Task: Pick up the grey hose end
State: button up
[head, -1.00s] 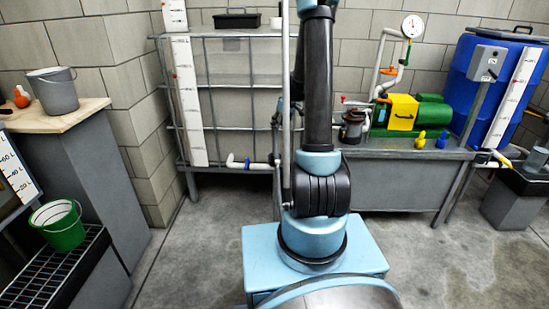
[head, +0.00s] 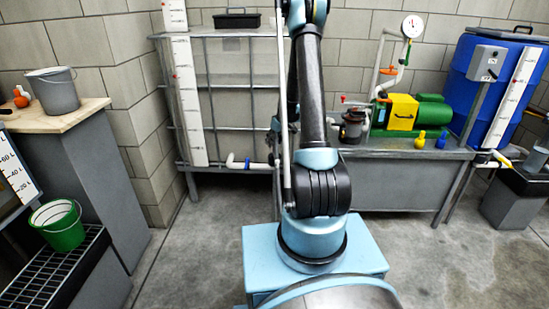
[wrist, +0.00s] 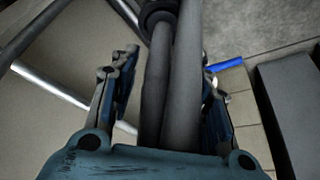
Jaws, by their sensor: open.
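In the wrist view, my gripper (wrist: 166,78) is open, with one finger on each side of a grey hose (wrist: 183,85). Two grey tube lengths run side by side between the fingers, with a dark collar at the top. The fingers look apart from the hose, and I cannot tell whether it lies at fingertip depth.
A caged tank (head: 235,100) stands behind my arm. A steel bench (head: 400,180) with a green pump (head: 432,112) is at right, beside a blue barrel (head: 500,75). A green bucket (head: 60,228) sits on a grating at left. The floor between is clear.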

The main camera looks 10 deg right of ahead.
aim_at(275, 151)
jog(key=shift+d+x, duration=0.15)
jog(key=shift+x, duration=1.2)
jog(key=shift+d+x, duration=0.15)
jog(key=shift+x, duration=1.25)
grip_shut()
